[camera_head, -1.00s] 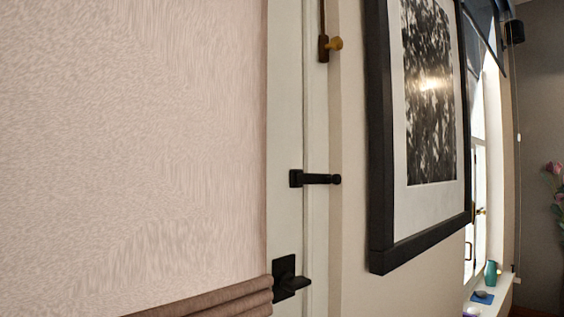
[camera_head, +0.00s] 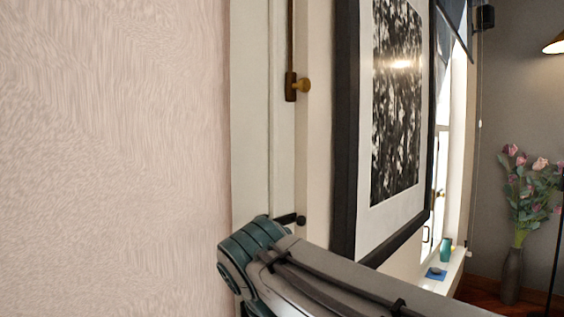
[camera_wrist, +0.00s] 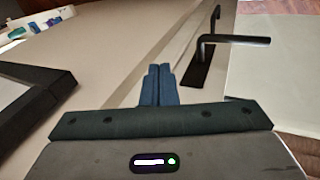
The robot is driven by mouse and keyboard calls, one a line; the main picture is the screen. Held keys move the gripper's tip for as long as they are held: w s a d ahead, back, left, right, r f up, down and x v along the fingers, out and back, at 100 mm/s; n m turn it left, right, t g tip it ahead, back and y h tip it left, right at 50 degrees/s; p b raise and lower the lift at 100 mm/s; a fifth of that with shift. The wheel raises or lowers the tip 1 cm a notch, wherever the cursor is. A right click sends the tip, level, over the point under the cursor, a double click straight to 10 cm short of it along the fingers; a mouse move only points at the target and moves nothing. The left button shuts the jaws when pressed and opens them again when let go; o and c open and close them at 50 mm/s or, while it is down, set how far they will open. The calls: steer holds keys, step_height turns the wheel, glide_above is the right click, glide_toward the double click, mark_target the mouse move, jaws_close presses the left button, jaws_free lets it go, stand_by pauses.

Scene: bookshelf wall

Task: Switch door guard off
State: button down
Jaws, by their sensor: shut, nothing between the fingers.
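The black door guard (camera_head: 290,218) sits on the white door edge in the head view. Its round-ended tip shows, while my arm hides its mounting plate. In the wrist view, a black bar on a flat plate (camera_wrist: 235,40) stands out to the right from the pale door trim. I take it for the guard, but cannot be certain. My gripper (camera_wrist: 157,68) has its blue fingers pressed together and empty. They are left of the bar's plate in the picture, with a visible gap between. The head view does not show the fingers.
A second black fitting (camera_wrist: 214,18) stands farther along the door. A black-framed picture (camera_head: 344,130) hangs close to the right of the door edge; it is also at left in the wrist view (camera_wrist: 30,95). A brass-knobbed fitting (camera_head: 291,86) is higher up.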

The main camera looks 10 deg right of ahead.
mark_target(300, 219)
steer(key=s+a+r+n+t+h+p, duration=0.1)
steer(key=r+p, duration=0.8)
steer(key=r, duration=2)
steer(key=shift+a+r+n+t+h+p, duration=0.2)
steer(key=shift+a+n+t+h+p, duration=0.15)
steer(key=shift+a+t, duration=0.8)
steer(key=p+x, duration=0.1)
steer(key=x, duration=1.3)
steer(key=shift+p, duration=0.3)
